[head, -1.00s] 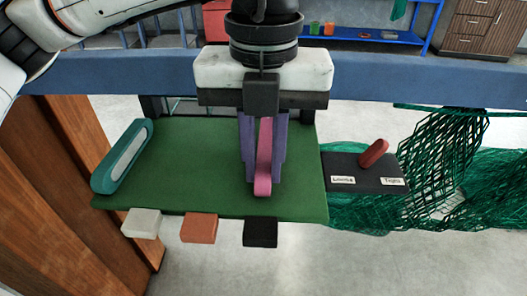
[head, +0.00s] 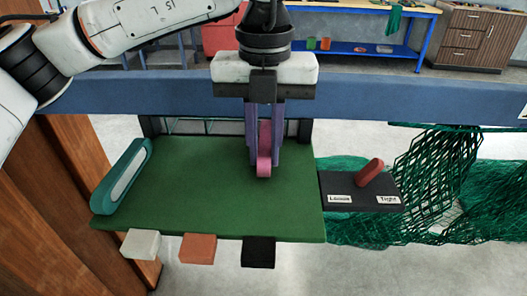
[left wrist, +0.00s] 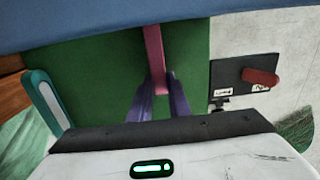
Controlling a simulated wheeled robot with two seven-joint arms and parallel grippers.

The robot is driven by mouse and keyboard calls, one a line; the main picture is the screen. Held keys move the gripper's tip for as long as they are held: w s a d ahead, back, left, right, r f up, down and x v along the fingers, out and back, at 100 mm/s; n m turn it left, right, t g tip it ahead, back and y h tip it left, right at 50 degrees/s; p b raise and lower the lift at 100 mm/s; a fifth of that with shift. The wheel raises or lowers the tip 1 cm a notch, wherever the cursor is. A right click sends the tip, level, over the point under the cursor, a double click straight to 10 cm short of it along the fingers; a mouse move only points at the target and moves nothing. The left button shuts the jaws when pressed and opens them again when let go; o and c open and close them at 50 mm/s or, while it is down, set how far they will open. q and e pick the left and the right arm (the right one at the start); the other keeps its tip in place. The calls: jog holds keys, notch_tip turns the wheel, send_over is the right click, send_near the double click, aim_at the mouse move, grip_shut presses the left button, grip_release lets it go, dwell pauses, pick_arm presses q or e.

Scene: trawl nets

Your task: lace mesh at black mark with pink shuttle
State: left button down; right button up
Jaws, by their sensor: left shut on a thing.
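My left gripper (head: 264,170) is shut on the pink shuttle (head: 264,150) and holds it over the green board (head: 180,205), back from the board's front edge. The pink shuttle (left wrist: 154,50) also shows between the purple fingers in the left wrist view. The black mark (head: 258,252) is a block at the board's front edge, nearly in line with the shuttle and nearer to me. Green mesh (head: 440,165) hangs and lies at the right. I cannot tell whether mesh lies on the board. My right gripper is not in view.
A teal shuttle (head: 122,177) lies at the board's left side. White (head: 141,244) and orange (head: 198,248) blocks line the front edge. A dark panel (head: 350,200) marked Loose and Tight carries a red lever (head: 370,173). A blue rail (head: 380,98) runs behind.

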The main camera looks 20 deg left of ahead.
aim_at(265, 140)
pick_arm(q)
jog(key=shift+w+a+p, duration=0.25)
jog(key=shift+w, duration=0.6)
jog(key=shift+w+a+p, duration=0.25)
jog(key=shift+w, duration=0.55)
jog(key=c, duration=1.6)
grip_release()
notch_tip(265, 140, up, 10)
jog(key=shift+r, duration=0.15)
